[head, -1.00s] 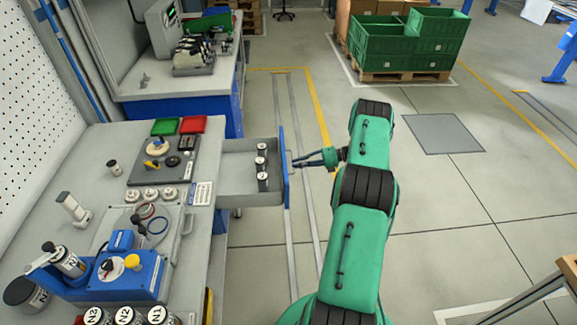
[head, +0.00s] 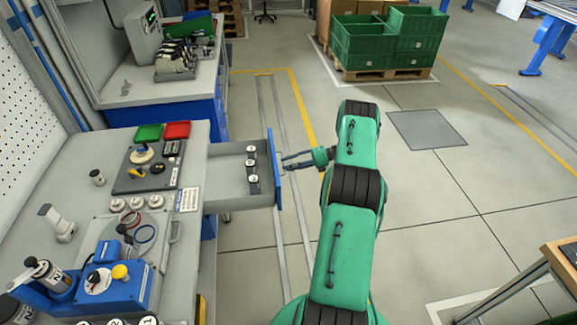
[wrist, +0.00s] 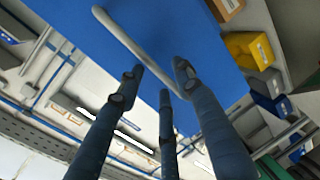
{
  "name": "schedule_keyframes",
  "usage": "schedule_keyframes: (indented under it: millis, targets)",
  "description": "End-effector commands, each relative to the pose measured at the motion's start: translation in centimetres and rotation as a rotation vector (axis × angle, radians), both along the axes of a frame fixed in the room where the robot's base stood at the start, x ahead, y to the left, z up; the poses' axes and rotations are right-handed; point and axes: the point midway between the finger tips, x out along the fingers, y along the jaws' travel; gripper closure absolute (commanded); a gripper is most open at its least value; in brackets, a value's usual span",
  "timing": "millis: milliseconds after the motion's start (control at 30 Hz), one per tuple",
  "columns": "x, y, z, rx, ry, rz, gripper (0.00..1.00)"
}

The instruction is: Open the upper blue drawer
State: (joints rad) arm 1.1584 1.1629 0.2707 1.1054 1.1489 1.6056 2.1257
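The upper blue drawer (head: 277,172) stands pulled out from the bench, its grey tray showing. Several black, white-topped cylinders (head: 252,163) stand in a row inside it. Its blue front fills the upper part of the wrist view (wrist: 185,40), with a grey bar handle (wrist: 120,34) running slantwise across it. My gripper (head: 284,160) is at the outer side of the drawer front. In the wrist view its three fingers (wrist: 160,80) are spread, with clear gaps between them, near the handle's lower end. Whether they touch the handle is hidden.
The bench top (head: 80,190) holds a blue device (head: 115,285), a green bin (head: 148,132) and a red bin (head: 177,130). Green crates (head: 380,40) stand on a pallet behind. Open floor (head: 430,220) lies right of my arm; a table (head: 565,260) is at the lower right.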

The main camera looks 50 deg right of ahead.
Motion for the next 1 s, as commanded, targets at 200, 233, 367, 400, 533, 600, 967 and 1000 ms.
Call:
schedule_keyframes:
  millis: [200, 233, 367, 400, 533, 600, 967, 1000]
  targets:
    - [-0.3, -0.3, 0.1, 0.000, 0.000, -0.001, 0.65]
    - [-0.4, -0.5, 0.2, -0.001, -0.001, -0.001, 0.65]
    - [-1.2, -1.2, 0.4, 0.000, 0.000, -0.001, 0.65]
    - [-1.5, -1.6, 0.4, -0.001, 0.001, -0.001, 0.65]
    - [-2.8, -2.9, 0.9, -0.001, -0.001, -0.003, 0.65]
    - [-3.6, -3.7, 1.0, -0.001, -0.001, -0.002, 0.65]
    - [-7.3, -7.4, 2.1, -0.001, -0.001, -0.001, 0.65]
    - [-7.6, -7.6, 2.2, -0.001, -0.001, 0.000, 0.65]
